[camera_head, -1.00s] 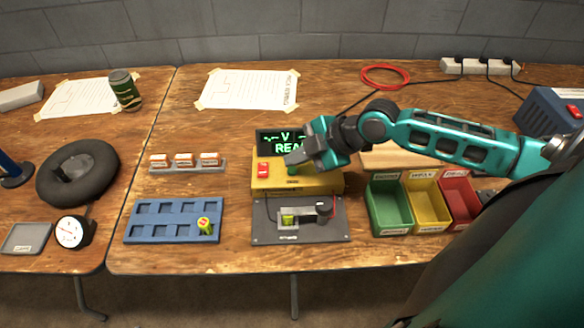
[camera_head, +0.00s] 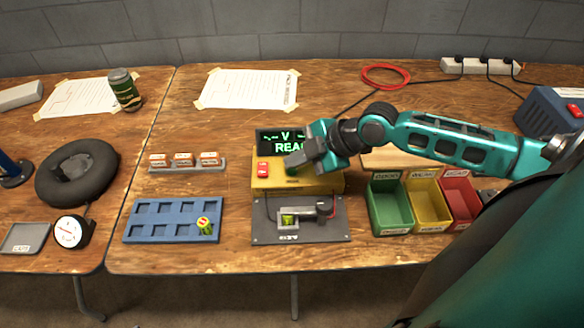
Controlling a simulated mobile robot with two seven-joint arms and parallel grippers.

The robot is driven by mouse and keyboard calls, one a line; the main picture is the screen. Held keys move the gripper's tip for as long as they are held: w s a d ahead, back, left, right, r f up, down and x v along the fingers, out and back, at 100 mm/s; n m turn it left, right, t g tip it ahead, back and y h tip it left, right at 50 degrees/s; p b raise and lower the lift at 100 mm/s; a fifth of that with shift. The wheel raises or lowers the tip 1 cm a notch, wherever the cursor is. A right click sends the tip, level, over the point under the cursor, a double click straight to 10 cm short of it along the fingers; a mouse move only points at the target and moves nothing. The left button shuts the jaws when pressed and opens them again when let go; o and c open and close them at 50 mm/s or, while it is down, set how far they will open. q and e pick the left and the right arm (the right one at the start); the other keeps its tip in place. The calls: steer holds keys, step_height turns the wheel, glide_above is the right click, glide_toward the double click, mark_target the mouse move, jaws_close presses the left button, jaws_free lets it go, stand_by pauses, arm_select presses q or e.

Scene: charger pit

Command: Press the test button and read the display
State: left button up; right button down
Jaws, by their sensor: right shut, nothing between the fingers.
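The yellow tester (camera_head: 316,184) stands at the middle of the table with a red switch (camera_head: 263,169) on its left. Its dark display (camera_head: 275,141) shows green text, a dash reading with "V" above "REA", the right part hidden by my gripper. A green button (camera_head: 292,169) on the tester's top is partly covered. My right gripper (camera_head: 291,162) is shut and empty, its fingertips over the green button; I cannot tell whether they touch it. A cell (camera_head: 288,219) lies in the cradle on the dark plate (camera_head: 271,236) in front. My left gripper is not in view.
A blue tray (camera_head: 150,235) holding one cell (camera_head: 205,226) is at the left front. Green (camera_head: 390,224), yellow (camera_head: 427,220) and red (camera_head: 461,212) bins stand at the right. A small rack (camera_head: 186,168) with labelled blocks stands behind the tray.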

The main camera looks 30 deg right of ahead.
mark_target(296, 171)
steer(key=shift+f, duration=0.45)
stand_by(0.5)
steer(key=shift+r, duration=0.15)
steer(key=shift+r+p, duration=0.65)
steer(key=shift+r, duration=0.1)
steer(key=shift+r, duration=0.2)
step_height(296, 171, up, 4)
steer(key=p, duration=0.4)
steer(key=shift+r+p, duration=0.25)
steer(key=shift+p, duration=0.1)
stand_by(0.3)
